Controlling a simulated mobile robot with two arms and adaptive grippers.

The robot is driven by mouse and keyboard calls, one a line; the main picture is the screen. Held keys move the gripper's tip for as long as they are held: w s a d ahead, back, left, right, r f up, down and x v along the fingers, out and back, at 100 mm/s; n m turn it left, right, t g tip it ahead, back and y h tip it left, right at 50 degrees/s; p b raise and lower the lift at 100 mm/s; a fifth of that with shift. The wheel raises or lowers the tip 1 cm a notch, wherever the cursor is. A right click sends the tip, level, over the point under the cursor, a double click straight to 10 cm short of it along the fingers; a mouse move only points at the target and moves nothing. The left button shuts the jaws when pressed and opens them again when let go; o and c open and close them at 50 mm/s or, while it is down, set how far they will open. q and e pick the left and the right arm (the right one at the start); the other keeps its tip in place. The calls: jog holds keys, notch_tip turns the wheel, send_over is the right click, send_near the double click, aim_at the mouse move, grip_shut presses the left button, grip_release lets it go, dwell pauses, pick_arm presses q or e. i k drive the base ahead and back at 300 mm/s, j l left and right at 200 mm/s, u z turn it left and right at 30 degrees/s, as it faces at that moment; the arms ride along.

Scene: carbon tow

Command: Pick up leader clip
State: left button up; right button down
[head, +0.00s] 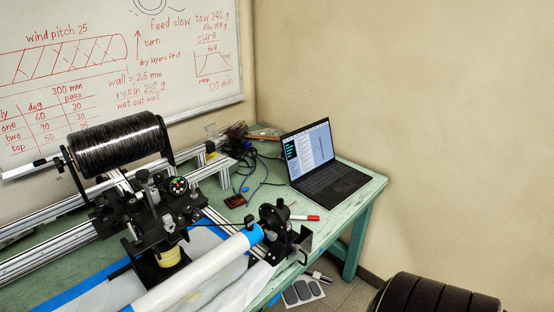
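I cannot pick out the leader clip for certain. A small dark piece (249,223) sits at the blue-banded right end of the white tube (195,272), and a thin dark line runs to it from the black carriage (152,215). It is too small to tell whether this is the clip.
A spool of black tow (118,144) is mounted above the rails. The green table (352,208) carries an open laptop (325,165), a red-and-white marker (304,217) and loose cables (262,168). A black end bracket (284,238) stands near its front edge.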

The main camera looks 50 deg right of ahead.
aim_at(249, 219)
jog(key=z, duration=1.35)
